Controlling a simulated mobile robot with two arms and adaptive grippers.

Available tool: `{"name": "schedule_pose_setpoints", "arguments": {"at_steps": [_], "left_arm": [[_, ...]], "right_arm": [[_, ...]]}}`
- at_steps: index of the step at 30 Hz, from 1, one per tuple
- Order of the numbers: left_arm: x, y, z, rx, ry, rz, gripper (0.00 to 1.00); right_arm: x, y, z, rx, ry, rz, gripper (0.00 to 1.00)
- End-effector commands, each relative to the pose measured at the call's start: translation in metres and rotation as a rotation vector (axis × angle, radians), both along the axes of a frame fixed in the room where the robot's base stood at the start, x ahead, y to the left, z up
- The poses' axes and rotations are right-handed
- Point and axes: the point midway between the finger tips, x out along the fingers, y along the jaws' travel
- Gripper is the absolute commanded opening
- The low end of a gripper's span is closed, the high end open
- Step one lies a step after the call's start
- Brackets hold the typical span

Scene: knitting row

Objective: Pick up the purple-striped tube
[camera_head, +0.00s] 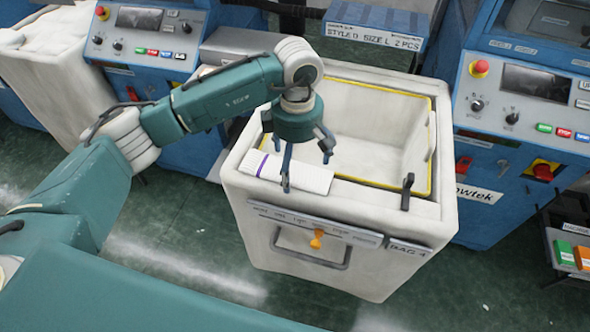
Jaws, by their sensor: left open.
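The purple-striped tube (312,179) is a white ribbed roll with a purple stripe near its left end. It lies on the front-left rim area of the white bin (401,237). My left gripper (303,163) is open and points down just over the tube. One finger crosses in front of the tube's middle and another is on its far side. Whether the fingers touch it I cannot tell. My right gripper is not in view.
The bin has a deep, yellow-edged hollow (370,135) behind the tube and a dark upright clip (407,191) at its right front. Blue machines (540,120) stand behind and right. A white bin (50,75) stands at left. Green floor (180,225) lies open in front.

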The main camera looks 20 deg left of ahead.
Motion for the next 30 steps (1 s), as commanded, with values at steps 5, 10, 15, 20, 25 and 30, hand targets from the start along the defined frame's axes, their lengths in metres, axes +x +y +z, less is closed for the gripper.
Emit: {"name": "schedule_pose_setpoints", "arguments": {"at_steps": [5,10,15,20,25,30], "left_arm": [[0.000,0.000,0.000,0.000,0.000,0.000,0.93],[0.000,0.000,0.000,0.000,0.000,0.000,0.62],[0.000,0.000,0.000,0.000,0.000,0.000,0.61],[0.000,0.000,0.000,0.000,0.000,0.000,0.61],[0.001,0.000,0.005,-0.001,-0.002,0.000,0.61],[0.001,0.000,0.025,-0.001,-0.005,0.000,0.61]], "right_arm": [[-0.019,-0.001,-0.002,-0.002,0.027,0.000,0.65],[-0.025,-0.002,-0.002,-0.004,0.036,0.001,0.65],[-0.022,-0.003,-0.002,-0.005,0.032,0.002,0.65],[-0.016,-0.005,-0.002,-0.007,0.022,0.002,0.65],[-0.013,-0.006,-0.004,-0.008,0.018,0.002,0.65],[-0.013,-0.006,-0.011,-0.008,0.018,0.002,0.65]]}}
